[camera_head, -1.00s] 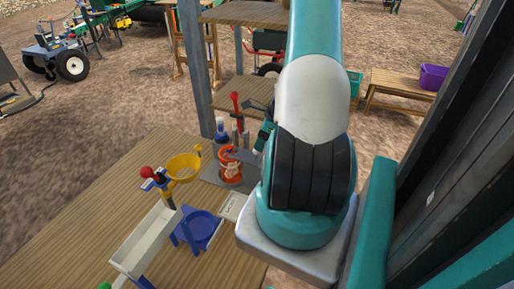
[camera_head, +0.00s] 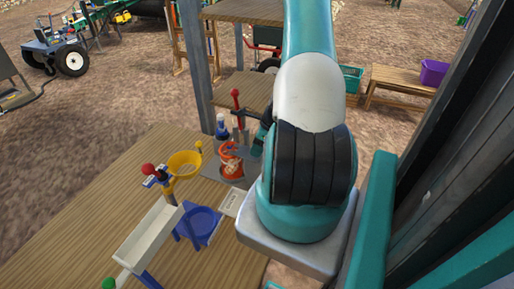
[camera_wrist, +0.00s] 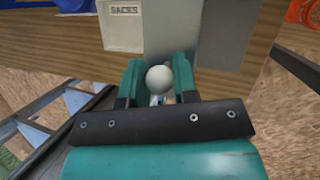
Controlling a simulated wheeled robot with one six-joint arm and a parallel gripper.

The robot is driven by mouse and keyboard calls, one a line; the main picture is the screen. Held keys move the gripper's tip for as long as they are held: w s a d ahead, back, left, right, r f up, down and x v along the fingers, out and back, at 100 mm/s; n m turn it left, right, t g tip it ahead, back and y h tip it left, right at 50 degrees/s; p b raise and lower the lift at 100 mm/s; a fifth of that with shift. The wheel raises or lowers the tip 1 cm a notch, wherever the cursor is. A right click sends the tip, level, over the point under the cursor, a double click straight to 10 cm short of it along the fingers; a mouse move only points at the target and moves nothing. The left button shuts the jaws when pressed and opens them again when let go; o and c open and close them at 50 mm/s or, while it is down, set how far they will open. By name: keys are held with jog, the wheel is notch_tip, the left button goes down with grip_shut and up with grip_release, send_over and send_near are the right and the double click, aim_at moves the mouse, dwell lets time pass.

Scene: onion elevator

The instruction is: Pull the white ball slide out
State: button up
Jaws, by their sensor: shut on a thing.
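The white ball (camera_wrist: 159,79) shows in the wrist view, just beyond the edge of a wooden table. My gripper (camera_wrist: 157,78) has its two teal fingers on either side of the ball and is shut on it. A grey plate (camera_wrist: 215,42) on the table lies right beyond the ball and fingers. The slide's stem behind the ball is hidden, and I cannot tell how far it is out. In the head view my arm hides the ball and most of the gripper.
The wooden table (camera_head: 82,215) holds an orange container (camera_head: 229,164), a blue bottle (camera_head: 221,126), a yellow funnel (camera_head: 185,163), a white trough (camera_head: 145,240) and a blue dish (camera_head: 200,222). A dark wall stands right of my arm.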

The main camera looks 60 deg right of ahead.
jog(key=shift+s+d, duration=0.15)
jog(key=shift+s, duration=1.1)
jog(key=shift+s+d, duration=0.15)
jog(key=shift+s, duration=1.05)
jog(key=o, duration=1)
jog(key=shift+s, duration=0.1)
jog(key=shift+r+p, duration=0.1)
jog(key=shift+p, duration=0.25)
notch_tip(320, 180, up, 6)
jog(key=p, duration=0.4)
jog(key=shift+p, duration=0.4)
